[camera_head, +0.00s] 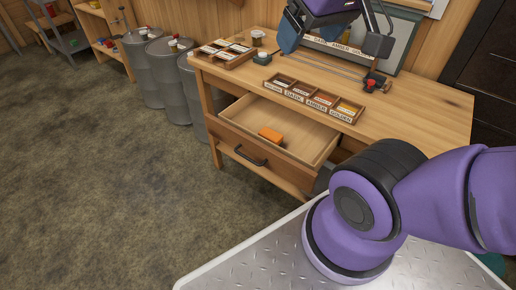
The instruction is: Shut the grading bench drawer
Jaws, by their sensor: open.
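The grading bench (430,100) is a wooden table on the right side of the view. Its drawer (305,139) is pulled out toward the front left, with its pale inside showing. A dark bar handle (250,157) is on the drawer front. An orange block-like item (271,135) lies inside the drawer near the front. My gripper (335,42) is at the top of the view, over the back of the bench. Its two fingers are spread wide with nothing seen between them. It is apart from the drawer.
A labelled divided tray (316,101) and a wooden box of samples (226,53) stand on the benchtop. A small red and black item (375,82) is at right. Grey drums (147,70) stand left of the bench. The floor (110,190) before the drawer is clear.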

